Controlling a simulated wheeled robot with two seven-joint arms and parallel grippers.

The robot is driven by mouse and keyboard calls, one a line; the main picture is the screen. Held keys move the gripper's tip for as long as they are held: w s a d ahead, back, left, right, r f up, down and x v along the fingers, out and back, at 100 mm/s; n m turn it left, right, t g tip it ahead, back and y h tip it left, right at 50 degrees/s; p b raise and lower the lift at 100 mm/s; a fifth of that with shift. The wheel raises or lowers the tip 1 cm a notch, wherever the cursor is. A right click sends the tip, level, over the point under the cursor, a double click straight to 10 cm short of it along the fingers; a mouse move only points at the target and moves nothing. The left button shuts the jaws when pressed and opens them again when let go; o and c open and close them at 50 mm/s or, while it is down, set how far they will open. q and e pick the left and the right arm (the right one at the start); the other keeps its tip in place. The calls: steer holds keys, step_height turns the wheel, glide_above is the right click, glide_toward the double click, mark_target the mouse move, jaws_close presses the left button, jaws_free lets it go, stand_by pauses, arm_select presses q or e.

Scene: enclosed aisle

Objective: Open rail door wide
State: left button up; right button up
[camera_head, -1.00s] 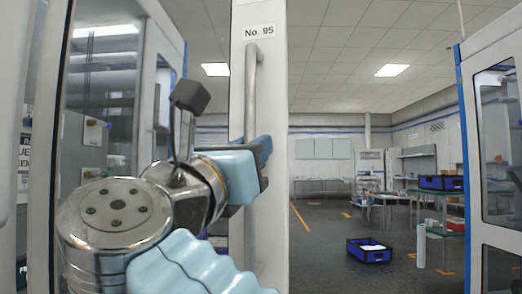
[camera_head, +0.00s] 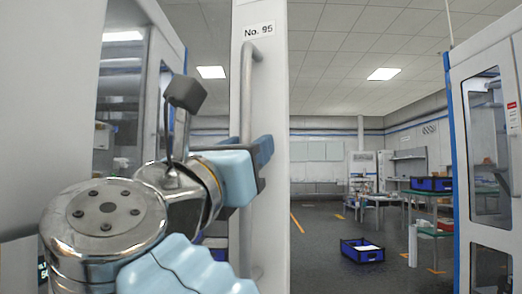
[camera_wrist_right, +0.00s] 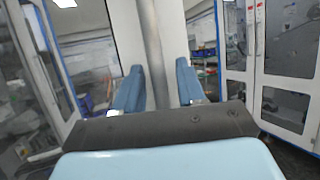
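The rail door is the tall white panel marked "No. 95" (camera_head: 262,130), upright in the middle of the head view. Its long grey vertical handle (camera_head: 247,90) runs along its left side. My right gripper (camera_head: 258,153), light blue, is at the handle about mid-height. In the right wrist view the handle (camera_wrist_right: 152,45) passes between the two blue fingers (camera_wrist_right: 160,85), which sit close on both sides of it. The exact contact is hard to see. My left gripper is in neither view.
A blue-edged cabinet (camera_head: 455,160) with windows stands at the right. A blue crate (camera_head: 362,250) lies on the floor beyond the door, near tables (camera_head: 425,193). A white panel (camera_head: 45,110) fills the left.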

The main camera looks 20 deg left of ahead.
steer(key=shift+f, duration=0.1)
steer(key=b+v, duration=0.2)
steer(key=v, duration=0.5)
steer(key=shift+s, duration=0.25)
stand_by(0.4)
